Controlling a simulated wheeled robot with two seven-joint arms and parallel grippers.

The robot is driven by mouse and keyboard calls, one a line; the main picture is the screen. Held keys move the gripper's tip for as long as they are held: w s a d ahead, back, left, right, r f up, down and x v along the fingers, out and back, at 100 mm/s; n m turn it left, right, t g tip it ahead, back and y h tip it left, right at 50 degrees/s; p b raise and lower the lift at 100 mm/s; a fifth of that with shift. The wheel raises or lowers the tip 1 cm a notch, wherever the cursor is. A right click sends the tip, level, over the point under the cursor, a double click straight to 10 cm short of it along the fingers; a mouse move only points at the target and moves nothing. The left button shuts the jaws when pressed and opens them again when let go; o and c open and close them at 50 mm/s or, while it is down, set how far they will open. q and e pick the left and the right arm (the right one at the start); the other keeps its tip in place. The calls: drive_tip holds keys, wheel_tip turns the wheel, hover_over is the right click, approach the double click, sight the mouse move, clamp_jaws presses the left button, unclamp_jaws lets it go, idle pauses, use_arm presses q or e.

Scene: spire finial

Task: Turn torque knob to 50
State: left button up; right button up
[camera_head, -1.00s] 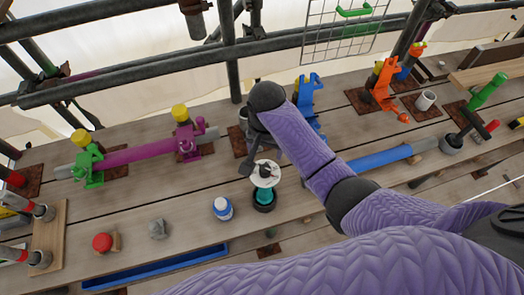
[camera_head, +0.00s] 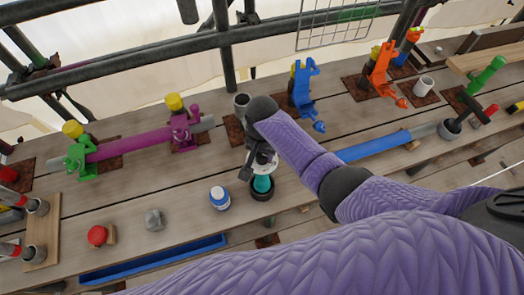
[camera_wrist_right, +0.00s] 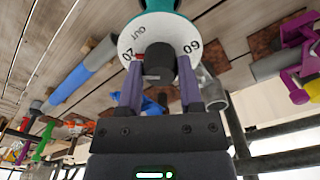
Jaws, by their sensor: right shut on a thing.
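The torque device has a teal body (camera_head: 262,184) standing in a black round base (camera_head: 262,194) on the planks. Its white dial plate (camera_wrist_right: 160,38) is mostly hidden by my gripper in the head view. In the right wrist view the plate shows marks that look like 20 at left and 60 at right, with a small red mark near the 20. A dark knob (camera_wrist_right: 159,62) sits in the plate's middle. My right gripper (camera_wrist_right: 160,84) is shut on this knob, one finger on each side; it also shows in the head view (camera_head: 262,163). My left gripper is not in view.
A white-and-blue bottle (camera_head: 219,198) stands just left of the device. A grey nut-like piece (camera_head: 154,219) and a red knob (camera_head: 97,235) lie further left, above a blue tray (camera_head: 150,262). A blue tube (camera_head: 372,146) lies to the right, and a blue clamp (camera_head: 304,90) stands behind.

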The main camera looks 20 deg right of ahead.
clamp_jaws()
